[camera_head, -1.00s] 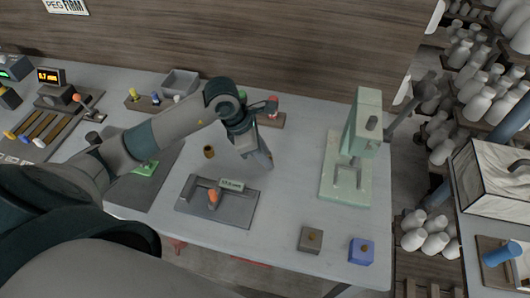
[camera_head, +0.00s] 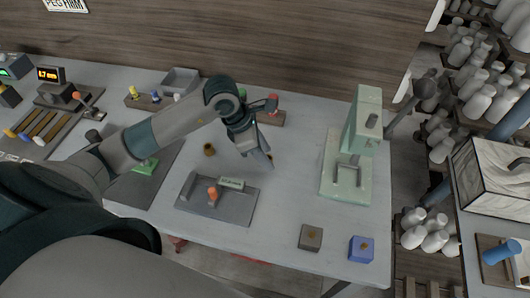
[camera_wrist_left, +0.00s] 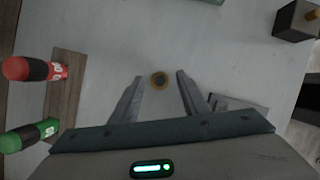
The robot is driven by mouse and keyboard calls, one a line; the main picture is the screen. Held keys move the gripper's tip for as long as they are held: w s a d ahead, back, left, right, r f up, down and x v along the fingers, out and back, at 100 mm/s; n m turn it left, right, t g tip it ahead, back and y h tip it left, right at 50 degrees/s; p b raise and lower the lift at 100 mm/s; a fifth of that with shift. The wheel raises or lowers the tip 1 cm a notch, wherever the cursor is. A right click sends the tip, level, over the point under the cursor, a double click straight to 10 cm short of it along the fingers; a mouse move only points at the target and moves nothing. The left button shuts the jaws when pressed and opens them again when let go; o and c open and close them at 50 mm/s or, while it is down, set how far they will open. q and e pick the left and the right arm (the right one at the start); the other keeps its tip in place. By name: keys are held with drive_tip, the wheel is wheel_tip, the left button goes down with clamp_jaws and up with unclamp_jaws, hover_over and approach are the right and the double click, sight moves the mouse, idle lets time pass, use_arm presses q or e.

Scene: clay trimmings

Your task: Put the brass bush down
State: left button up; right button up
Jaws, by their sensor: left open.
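My right gripper is not in view.
A dark tray (camera_head: 240,211) with an orange-topped peg lies left of the gripper. A pale green press (camera_head: 333,183) stands to the right. A rack (camera_head: 271,118) with red and green pieces is behind. A brown cup (camera_head: 209,149) stands left. Grey (camera_head: 311,237) and blue blocks (camera_head: 361,249) sit in front.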

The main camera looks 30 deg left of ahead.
use_arm(q)
drive_tip(key=shift+a+r, duration=0.15)
drive_tip(key=shift+r, duration=0.25)
drive_tip(key=b+v, duration=0.2)
drive_tip(key=v, duration=0.9)
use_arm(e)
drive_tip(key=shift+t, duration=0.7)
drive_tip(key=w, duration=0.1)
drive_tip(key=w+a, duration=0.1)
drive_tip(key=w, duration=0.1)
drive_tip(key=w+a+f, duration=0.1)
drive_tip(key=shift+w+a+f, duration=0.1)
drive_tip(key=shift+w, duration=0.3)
use_arm(q)
drive_tip(key=shift+s, duration=0.15)
